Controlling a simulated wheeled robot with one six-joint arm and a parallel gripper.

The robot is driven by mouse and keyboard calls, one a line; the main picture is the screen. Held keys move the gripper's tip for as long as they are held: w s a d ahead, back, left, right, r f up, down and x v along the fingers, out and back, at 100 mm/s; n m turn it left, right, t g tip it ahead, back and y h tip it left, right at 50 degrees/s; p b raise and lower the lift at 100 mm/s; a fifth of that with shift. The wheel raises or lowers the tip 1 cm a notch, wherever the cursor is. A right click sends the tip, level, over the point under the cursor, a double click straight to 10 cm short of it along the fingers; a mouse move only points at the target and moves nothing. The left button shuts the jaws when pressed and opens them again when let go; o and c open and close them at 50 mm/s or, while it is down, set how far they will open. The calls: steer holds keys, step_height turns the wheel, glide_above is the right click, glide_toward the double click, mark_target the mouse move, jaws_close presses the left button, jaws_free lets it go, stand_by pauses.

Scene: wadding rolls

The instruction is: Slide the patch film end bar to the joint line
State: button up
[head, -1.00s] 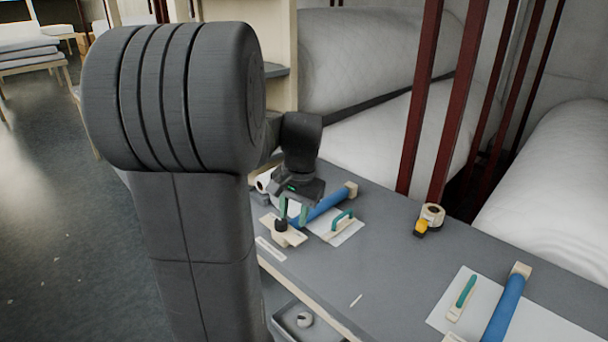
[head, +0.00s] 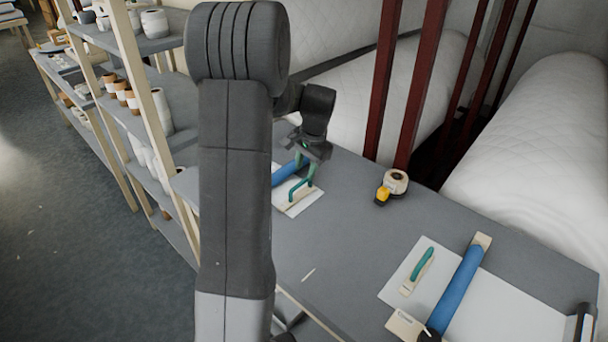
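A bar with a teal handle (head: 302,190) lies on a white sheet (head: 306,206), beside a blue roll (head: 288,173) partly hidden by my arm. My gripper (head: 306,174) is right above this handle, its green fingers apart. I cannot tell whether the handle lies between the fingertips. A second teal-handled bar (head: 421,264) lies on a larger white sheet (head: 500,311) at the right, with a blue roll (head: 459,285) across it. I cannot make out a joint line.
A tape roll with a yellow part (head: 393,186) stands on the grey table (head: 350,245) near the back edge. Dark red posts (head: 421,85) rise behind it. White padded rolls (head: 530,165) lie beyond. A shelf (head: 140,125) stands at the left. The table's middle is mostly clear.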

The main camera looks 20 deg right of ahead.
mark_target(303, 181)
steer(key=shift+w+a+f, duration=0.1)
steer(key=shift+w+f, duration=0.1)
steer(key=shift+f, duration=0.9)
steer(key=shift+w+a+f, duration=0.1)
steer(key=shift+w+f, duration=0.1)
steer(key=shift+f, duration=0.9)
steer(key=shift+c, duration=0.2)
jaws_close()
